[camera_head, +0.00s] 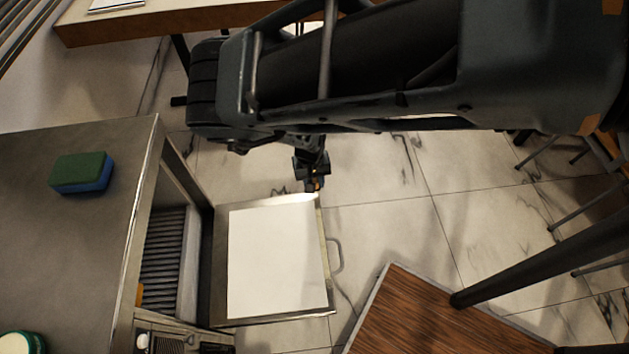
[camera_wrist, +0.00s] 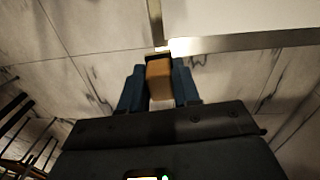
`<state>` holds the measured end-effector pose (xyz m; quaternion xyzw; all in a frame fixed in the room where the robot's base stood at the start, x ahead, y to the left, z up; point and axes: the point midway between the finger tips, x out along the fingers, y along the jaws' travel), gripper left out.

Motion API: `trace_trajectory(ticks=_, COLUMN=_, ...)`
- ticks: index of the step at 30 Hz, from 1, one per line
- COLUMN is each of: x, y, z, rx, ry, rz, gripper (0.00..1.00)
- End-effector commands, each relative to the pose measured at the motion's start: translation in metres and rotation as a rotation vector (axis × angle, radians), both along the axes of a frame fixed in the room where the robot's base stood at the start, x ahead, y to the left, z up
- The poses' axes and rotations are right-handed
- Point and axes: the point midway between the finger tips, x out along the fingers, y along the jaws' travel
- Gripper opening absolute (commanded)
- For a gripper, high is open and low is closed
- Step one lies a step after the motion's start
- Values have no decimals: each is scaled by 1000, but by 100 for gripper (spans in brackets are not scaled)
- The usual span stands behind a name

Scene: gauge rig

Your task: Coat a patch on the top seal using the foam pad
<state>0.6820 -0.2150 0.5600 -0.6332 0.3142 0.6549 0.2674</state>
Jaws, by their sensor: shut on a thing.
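My gripper (camera_head: 314,182) is at the far right corner of a lowered door (camera_head: 222,270). In the wrist view its two blue fingers (camera_wrist: 159,88) are shut on a tan foam pad (camera_wrist: 159,80) with a dark far end. The door has a metal frame around a white panel (camera_head: 275,262). A pale strip along the frame's far edge (camera_head: 270,204) may be the top seal; I cannot tell for sure. In the wrist view the metal edge (camera_wrist: 250,41) runs right from the pad's far end. Whether the pad touches it is unclear, and no coating can be made out.
A grey metal counter (camera_head: 70,250) at left bears a green and blue sponge (camera_head: 82,172). A ribbed rack (camera_head: 165,255) shows inside the open cabinet. A handle (camera_head: 336,256) sticks out from the door's right side. A wooden tabletop (camera_head: 430,318) is at lower right. Tiled floor lies between.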

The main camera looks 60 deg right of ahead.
Motion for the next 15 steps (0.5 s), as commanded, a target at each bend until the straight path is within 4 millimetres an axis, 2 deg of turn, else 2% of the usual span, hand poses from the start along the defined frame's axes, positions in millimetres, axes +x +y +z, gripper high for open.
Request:
trace_trajectory(ticks=11, x=0, y=0, z=4, rx=0, ry=0, rz=0, gripper=7)
trace_trajectory(ticks=15, x=1, y=1, z=12, rx=1, ry=-1, rz=0, gripper=7)
